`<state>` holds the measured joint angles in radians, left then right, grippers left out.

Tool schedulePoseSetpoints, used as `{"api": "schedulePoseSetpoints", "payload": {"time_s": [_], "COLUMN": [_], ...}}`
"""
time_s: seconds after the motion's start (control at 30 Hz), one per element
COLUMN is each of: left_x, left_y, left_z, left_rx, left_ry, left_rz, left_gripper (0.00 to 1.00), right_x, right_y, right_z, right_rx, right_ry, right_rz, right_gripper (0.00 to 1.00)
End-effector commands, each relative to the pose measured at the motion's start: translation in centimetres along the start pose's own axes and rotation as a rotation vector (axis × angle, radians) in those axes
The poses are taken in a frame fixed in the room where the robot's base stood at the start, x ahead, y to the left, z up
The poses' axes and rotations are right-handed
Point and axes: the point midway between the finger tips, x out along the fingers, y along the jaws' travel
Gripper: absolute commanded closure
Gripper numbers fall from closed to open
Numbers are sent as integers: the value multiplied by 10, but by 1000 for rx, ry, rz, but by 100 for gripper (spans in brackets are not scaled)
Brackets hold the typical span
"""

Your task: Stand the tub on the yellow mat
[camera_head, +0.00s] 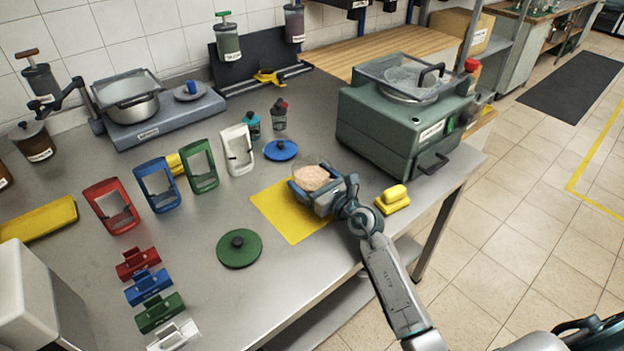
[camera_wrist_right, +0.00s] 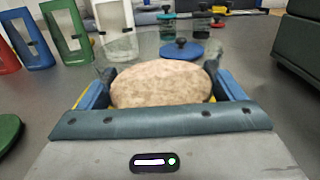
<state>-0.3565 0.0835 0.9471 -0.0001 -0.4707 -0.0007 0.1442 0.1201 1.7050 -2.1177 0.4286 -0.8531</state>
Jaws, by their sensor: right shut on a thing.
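The tub (camera_head: 312,177) has a round top with a speckled pinkish-beige filling; its walls are mostly hidden by my jaws. My right gripper (camera_head: 314,186) is shut on it, with a jaw on either side. In the right wrist view the tub (camera_wrist_right: 160,83) sits upright between the blue-grey fingers. The yellow mat (camera_head: 283,216) lies flat on the grey bench. The tub and gripper cover its upper right part in the head view. I cannot tell whether the tub's base touches the mat. My left gripper is not in view.
A blue lid (camera_head: 281,150) lies behind the mat and a green lid (camera_head: 239,249) in front-left. Coloured frames (camera_head: 200,167) stand to the left.

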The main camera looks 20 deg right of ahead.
Motion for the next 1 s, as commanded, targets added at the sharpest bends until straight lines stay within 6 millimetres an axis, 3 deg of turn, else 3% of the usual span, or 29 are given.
{"api": "schedulePoseSetpoints", "payload": {"time_s": [0.13,0.17,0.23,0.57,0.7,1.0], "left_x": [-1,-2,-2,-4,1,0], "left_y": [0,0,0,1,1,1], "left_z": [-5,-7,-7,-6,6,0], "left_rx": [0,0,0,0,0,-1], "left_ry": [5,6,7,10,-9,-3], "left_rz": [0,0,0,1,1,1], "left_gripper": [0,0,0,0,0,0], "right_x": [0,0,0,0,-24,-89], "right_y": [0,0,0,0,0,0], "right_z": [-2,-3,-2,2,-1,-1], "right_rx": [0,0,0,0,-3,-3], "right_ry": [-2,0,0,0,2,3], "right_rz": [0,0,0,0,0,1], "right_gripper": [51,10,0,0,0,0]}}
